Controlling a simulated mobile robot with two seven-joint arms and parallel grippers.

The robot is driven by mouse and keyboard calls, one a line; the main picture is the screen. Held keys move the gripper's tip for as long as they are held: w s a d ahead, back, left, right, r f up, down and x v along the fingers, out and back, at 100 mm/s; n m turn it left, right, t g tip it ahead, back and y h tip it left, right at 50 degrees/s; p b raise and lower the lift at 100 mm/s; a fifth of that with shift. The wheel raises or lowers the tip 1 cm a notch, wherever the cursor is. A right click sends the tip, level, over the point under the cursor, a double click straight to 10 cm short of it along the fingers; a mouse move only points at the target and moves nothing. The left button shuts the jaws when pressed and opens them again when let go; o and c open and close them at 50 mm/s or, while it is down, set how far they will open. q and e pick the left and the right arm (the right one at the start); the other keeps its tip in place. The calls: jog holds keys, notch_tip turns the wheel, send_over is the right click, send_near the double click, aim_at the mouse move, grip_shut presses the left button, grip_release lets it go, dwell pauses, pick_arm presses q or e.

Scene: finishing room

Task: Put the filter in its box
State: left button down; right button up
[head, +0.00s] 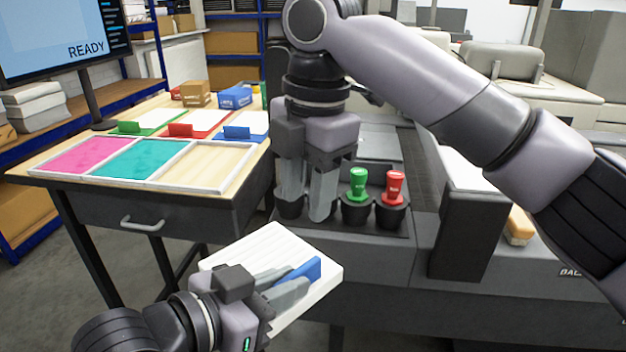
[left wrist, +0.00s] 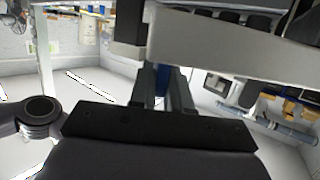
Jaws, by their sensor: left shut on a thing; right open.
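The white, ribbed panel that I take for the filter (head: 265,243), with a blue grip (head: 305,271), is in the lower middle of the head view. My left gripper (head: 290,283) is shut on its blue grip and holds it tilted, clear of the table. In the left wrist view the panel's pale side (left wrist: 230,52) fills the upper part, with blue between the fingers. My right gripper (head: 306,207) is open, pointing down over a black holder (head: 290,207). A tan box (head: 195,93) and a blue box (head: 235,96) stand on the table; which is the filter's box I cannot tell.
A green stamp (head: 357,183) and a red stamp (head: 394,187) stand in black holders beside my right gripper. The table holds a tray (head: 75,178) with pink, teal and bare wood sections, and papers with coloured clips. A monitor (head: 65,40) stands at left.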

aim_at(314, 258)
jog(key=shift+n+h, duration=0.3)
jog(key=shift+h, duration=0.3)
jog(key=f, duration=0.7)
jog(key=s+d+f, duration=0.1)
jog(key=f, duration=0.2)
jog(key=shift+s+f, duration=0.1)
jog(key=shift+f, duration=0.1)
jog(key=shift+c, duration=0.3)
grip_shut()
pick_arm(q)
jog(key=c, duration=1)
grip_release()
pick_arm(e)
jog(key=shift+r, duration=0.1)
